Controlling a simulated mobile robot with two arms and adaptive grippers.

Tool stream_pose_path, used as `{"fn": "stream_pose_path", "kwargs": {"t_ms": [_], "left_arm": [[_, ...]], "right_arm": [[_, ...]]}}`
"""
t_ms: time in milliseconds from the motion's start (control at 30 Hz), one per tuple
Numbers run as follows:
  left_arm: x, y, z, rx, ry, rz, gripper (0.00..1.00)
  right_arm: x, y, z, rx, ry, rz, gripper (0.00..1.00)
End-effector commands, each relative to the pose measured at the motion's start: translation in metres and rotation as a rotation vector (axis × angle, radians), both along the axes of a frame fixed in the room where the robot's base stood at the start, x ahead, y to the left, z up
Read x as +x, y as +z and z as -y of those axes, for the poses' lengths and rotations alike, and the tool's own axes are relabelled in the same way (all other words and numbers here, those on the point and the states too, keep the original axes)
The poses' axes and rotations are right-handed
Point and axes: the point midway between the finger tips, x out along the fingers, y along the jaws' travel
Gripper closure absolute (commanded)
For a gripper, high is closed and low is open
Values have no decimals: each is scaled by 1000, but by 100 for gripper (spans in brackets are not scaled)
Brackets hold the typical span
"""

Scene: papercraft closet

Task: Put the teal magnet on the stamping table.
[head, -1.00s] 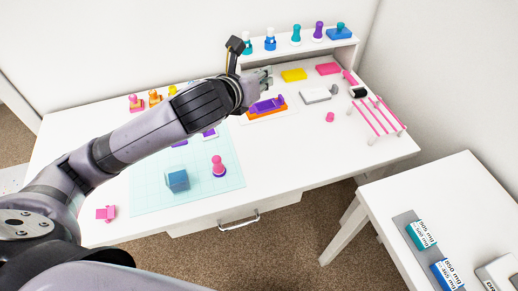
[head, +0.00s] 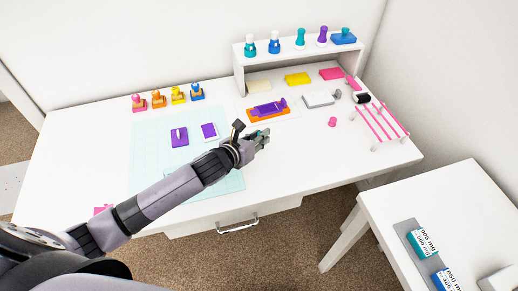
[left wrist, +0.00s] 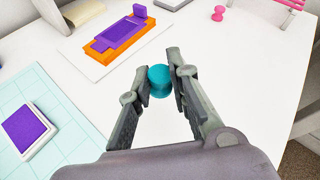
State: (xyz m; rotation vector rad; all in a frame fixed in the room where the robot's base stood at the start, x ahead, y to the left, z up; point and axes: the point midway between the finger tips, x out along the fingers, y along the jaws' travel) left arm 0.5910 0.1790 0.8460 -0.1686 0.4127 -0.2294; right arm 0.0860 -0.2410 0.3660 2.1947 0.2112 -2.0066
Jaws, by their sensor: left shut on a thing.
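The teal magnet (left wrist: 158,79) is a small rounded knob with a narrower waist. It sits between the fingertips of my left gripper (left wrist: 169,80), which is shut on it. In the head view my left gripper (head: 262,139) is over the white stamping table (head: 300,160), right of the cutting mat and in front of the orange and purple stamp jig. The left wrist view shows white tabletop around the magnet. I cannot tell whether the magnet touches the table. My right gripper is not in view.
The jig (head: 268,110) stands on a white board. A pink knob (head: 332,122) and striped rack (head: 380,122) are to the right. Stamps stand on a shelf (head: 290,53) behind.

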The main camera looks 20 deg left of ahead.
Motion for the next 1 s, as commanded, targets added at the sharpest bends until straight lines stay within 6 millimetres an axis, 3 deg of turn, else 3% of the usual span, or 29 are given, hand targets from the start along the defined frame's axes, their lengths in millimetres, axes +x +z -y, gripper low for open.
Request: {"fn": "stream_pose_path", "kwargs": {"t_ms": [433, 867, 900, 1000], "left_arm": [[0, -53, 0, -2, 1, -1, 100], [0, -59, 0, -1, -1, 1, 100], [0, -59, 0, -1, -1, 1, 80], [0, -59, 0, -1, 0, 1, 74]], "right_arm": [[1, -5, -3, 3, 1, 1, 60], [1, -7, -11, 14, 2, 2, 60], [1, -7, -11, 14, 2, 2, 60], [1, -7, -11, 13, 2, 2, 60]]}}
